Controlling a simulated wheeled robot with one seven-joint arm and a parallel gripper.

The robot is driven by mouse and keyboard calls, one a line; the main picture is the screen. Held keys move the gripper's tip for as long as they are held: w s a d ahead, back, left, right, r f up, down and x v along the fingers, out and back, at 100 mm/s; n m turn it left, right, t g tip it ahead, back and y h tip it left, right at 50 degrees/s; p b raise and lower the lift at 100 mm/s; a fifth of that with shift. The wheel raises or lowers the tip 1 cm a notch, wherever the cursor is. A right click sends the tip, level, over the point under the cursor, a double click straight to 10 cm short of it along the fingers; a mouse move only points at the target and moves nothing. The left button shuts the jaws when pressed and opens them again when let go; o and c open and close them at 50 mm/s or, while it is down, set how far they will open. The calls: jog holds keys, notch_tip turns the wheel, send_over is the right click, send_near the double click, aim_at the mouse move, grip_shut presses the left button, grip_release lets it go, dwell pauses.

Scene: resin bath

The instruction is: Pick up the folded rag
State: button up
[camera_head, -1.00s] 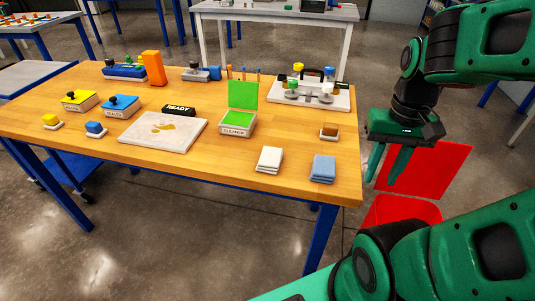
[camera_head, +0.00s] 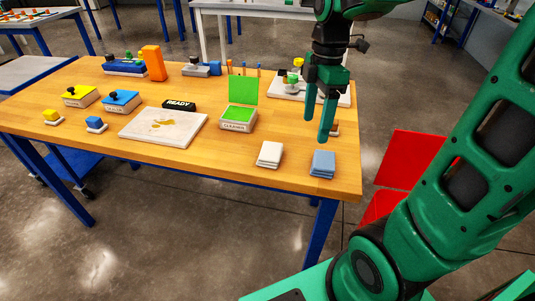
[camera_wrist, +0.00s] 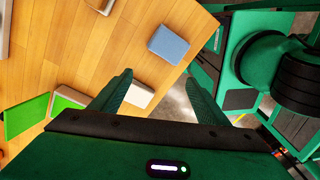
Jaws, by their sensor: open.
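Two folded cloths lie near the right front of the wooden table: a white one (camera_head: 270,154) and a blue one (camera_head: 323,164) to its right. I cannot tell from the pictures which is the task's rag. My gripper (camera_head: 317,126) is open and empty, pointing down above the table's right end, higher than both cloths. In the wrist view, the blue cloth (camera_wrist: 169,43) lies beyond my fingertips (camera_wrist: 160,76). The white cloth (camera_wrist: 140,94) is partly hidden behind my left finger there.
A green open cleaner box (camera_head: 238,120) and a pale stained board (camera_head: 163,128) are left of the cloths. A small brown block (camera_head: 336,128) is partly hidden behind my fingers. A red bin (camera_head: 380,207) stands on the floor off the table's right end.

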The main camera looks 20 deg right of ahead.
aim_at(270, 149)
jog(key=w+a+n, duration=0.8)
jog(key=n, duration=0.5)
jog(key=shift+g, duration=0.3)
jog(key=shift+s+a+f, duration=0.2)
jog(key=shift+s+f, duration=0.05)
jog(key=shift+f, duration=1.6)
jog(key=shift+s+a+f, duration=0.2)
jog(key=shift+s+f, duration=0.05)
jog(key=shift+f, duration=1.55)
jog(key=shift+s+a+f, duration=0.2)
jog(key=shift+s+f, duration=0.05)
jog(key=shift+f, duration=1.6)
jog(key=shift+f, duration=0.25)
jog(key=c, duration=1.1)
